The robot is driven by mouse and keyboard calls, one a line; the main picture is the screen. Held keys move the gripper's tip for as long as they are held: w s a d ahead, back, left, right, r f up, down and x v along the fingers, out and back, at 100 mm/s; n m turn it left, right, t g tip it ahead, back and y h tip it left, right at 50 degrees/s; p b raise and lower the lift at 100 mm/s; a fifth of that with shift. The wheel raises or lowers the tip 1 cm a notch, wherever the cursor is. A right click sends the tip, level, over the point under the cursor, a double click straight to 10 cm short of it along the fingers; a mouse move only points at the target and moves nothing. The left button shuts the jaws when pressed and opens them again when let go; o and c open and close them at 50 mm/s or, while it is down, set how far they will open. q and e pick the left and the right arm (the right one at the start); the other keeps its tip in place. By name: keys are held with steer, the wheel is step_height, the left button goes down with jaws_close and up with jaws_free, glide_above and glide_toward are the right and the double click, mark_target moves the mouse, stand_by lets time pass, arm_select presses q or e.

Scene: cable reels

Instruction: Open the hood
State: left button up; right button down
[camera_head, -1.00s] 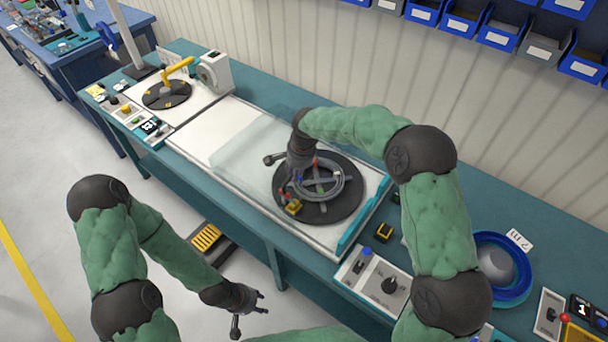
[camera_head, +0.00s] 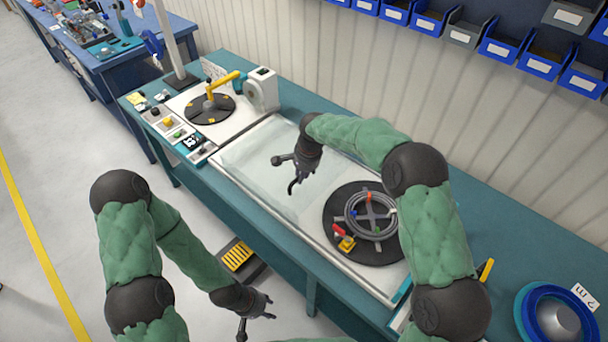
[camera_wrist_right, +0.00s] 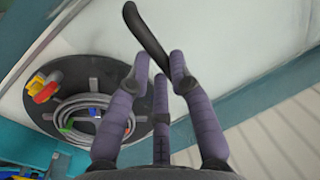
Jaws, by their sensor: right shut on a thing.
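The hood (camera_head: 250,160) is a clear, pale panel over the bench machine, left of the black turntable (camera_head: 340,240) in the head view. The turntable carries a grey cable coil (camera_head: 384,235) and also shows in the right wrist view (camera_wrist_right: 82,80). My right gripper (camera_head: 301,176) is above the panel's right part. Its fingers are closed around a dark curved handle (camera_wrist_right: 145,30), whose hooked end shows below the fingers in the head view (camera_head: 292,187). How the handle joins the panel is unclear. My left gripper (camera_head: 271,307) is open and empty, low in front of the bench.
A second station with a yellow arm (camera_head: 222,83) and a black disc (camera_head: 210,110) stands at the bench's left end. Blue bins (camera_head: 510,45) hang on the wall. A blue reel (camera_head: 525,315) lies at lower right. A yellow-striped pedal (camera_head: 237,257) is on the floor.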

steer(key=c, duration=1.1)
jaws_free()
step_height(320, 180, up, 12)
steer(key=s+d, duration=0.1)
steer(key=shift+s+d, duration=0.3)
steer(key=shift+s, duration=0.1)
steer(key=shift+f, duration=0.1)
